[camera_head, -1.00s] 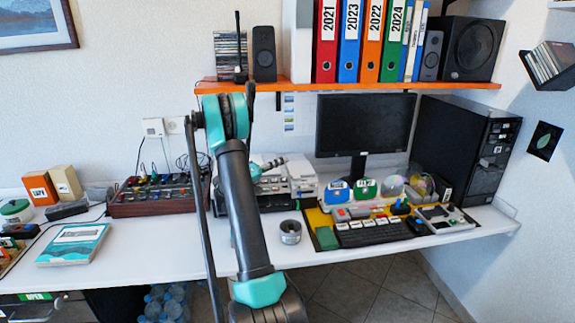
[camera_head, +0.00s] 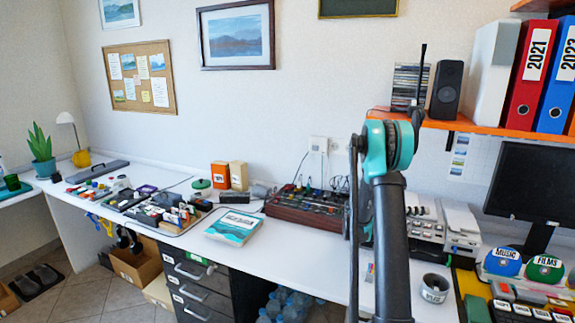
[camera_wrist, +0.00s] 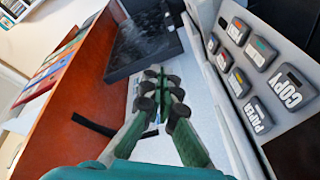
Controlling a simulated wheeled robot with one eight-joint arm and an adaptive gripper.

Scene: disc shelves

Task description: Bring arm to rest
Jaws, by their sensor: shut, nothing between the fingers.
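My gripper (camera_wrist: 163,95) shows in the wrist view with its green fingers and dark pads together. Nothing is between them. In the head view my teal and black arm (camera_head: 392,235) rises in front of the desk, with its elbow up near the shelf's left end. The gripper itself is hidden behind the arm there.
In the wrist view a grey panel with labelled buttons (camera_wrist: 288,88) is close on the right, the orange shelf (camera_wrist: 75,85) on the left and the dark monitor (camera_wrist: 140,45) beyond. The head view shows the white desk (camera_head: 300,262), a book (camera_head: 232,228) and drawers (camera_head: 200,285).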

